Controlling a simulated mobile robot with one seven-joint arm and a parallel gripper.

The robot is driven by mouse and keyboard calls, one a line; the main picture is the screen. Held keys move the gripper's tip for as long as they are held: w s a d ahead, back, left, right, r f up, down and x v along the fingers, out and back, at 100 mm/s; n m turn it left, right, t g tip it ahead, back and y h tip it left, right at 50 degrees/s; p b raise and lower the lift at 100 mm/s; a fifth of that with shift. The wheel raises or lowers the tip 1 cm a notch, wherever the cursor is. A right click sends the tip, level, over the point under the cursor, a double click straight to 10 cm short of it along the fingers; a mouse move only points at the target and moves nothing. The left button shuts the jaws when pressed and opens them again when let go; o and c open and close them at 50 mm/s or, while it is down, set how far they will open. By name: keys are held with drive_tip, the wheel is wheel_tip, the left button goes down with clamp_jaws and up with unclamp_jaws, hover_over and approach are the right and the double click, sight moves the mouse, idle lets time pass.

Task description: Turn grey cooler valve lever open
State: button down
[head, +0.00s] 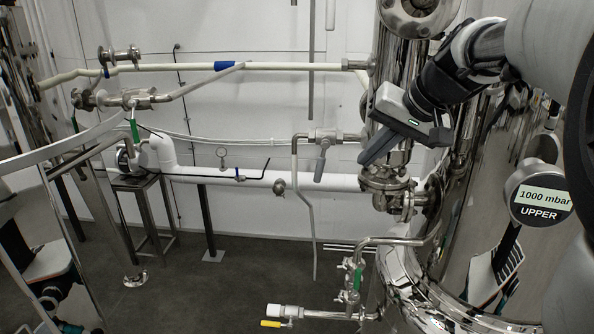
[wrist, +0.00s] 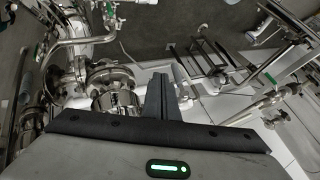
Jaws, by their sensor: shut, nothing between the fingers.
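The grey valve lever (head: 321,164) hangs down from a small steel valve (head: 325,136) on a thin pipe, at the middle of the head view. My gripper (head: 366,158) is to the right of the lever, with its dark fingers pointing down and left. A gap shows between the fingertips and the lever in the picture. The fingers are together and empty; they also show in the wrist view (wrist: 160,82). A pale handle-like shape (wrist: 182,74) lies just right of the fingers there; I cannot tell for sure that it is the lever.
A steel flange fitting (head: 388,183) sits just below my gripper, beside the large shiny tank (head: 478,190). A white pipe (head: 330,182) runs behind the lever. A green-handled valve (head: 358,277) and a yellow-handled valve (head: 271,323) are lower down. Open floor lies left of the lever.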

sight(321, 162)
drive_tip(key=w+a+f, duration=0.5)
drive_tip(key=w+f, duration=0.2)
drive_tip(key=w, duration=0.1)
drive_tip(key=shift+w, duration=0.35)
drive_tip(key=shift+w+f, duration=0.1)
drive_tip(key=shift+w, duration=0.05)
idle(0.4)
drive_tip(key=shift+y, duration=0.3)
